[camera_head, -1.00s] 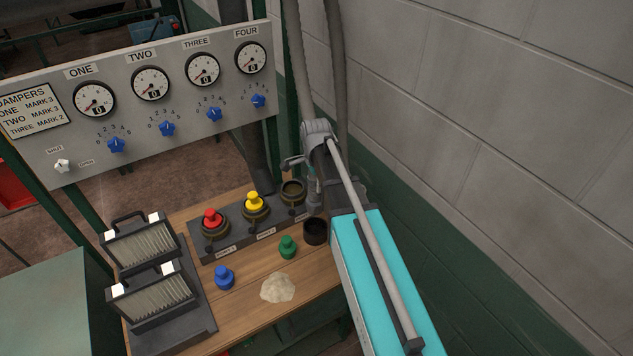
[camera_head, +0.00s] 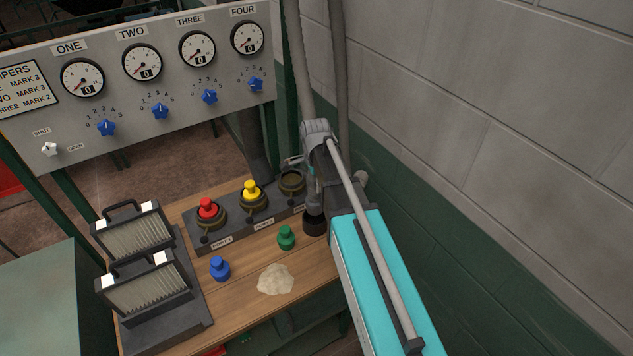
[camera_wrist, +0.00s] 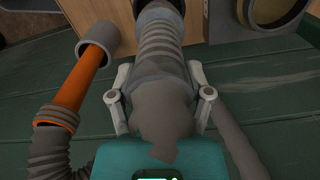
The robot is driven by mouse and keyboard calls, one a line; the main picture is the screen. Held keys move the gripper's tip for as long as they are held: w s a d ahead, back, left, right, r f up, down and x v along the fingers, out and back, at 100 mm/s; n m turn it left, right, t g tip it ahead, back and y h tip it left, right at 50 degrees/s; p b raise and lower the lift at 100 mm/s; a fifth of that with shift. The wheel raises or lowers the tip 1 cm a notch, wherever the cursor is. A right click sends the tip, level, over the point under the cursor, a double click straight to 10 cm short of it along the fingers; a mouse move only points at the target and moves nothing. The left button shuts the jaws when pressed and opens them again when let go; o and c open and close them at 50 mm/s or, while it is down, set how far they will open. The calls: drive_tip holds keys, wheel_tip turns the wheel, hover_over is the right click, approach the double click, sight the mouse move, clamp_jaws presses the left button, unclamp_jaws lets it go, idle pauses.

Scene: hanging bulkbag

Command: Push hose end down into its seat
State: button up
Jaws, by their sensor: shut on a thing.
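My gripper (camera_wrist: 160,95) is shut on a grey ribbed hose (camera_wrist: 158,42) in the wrist view, one pale finger on each side of it. The hose runs away from the teal gripper body to a dark collar at the top edge of that view. In the head view the grey hose end (camera_head: 313,198) stands roughly upright over a black round cup (camera_head: 315,226) on the wooden bench. The hose end covers most of the cup's mouth. I cannot tell how deep it sits. My arm hides part of this spot.
A dark block holds a red plug (camera_head: 208,208), a yellow plug (camera_head: 251,190) and an empty brass-rimmed socket (camera_head: 292,182). Green (camera_head: 286,238) and blue (camera_head: 220,268) plugs and a pale powder heap (camera_head: 276,280) lie on the bench (camera_head: 240,293). A wall (camera_head: 480,110) is close on the right.

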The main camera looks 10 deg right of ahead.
sight(316, 199)
drive_tip(key=shift+f+b, duration=1.2)
drive_tip(key=shift+f, duration=0.25)
drive_tip(key=shift+s+f+b, duration=0.1)
drive_tip(key=shift+f+b, duration=2.15)
idle(1.4)
drive_tip(key=o, duration=1.3)
drive_tip(key=shift+o, duration=0.2)
drive_tip(key=shift+r, duration=0.1)
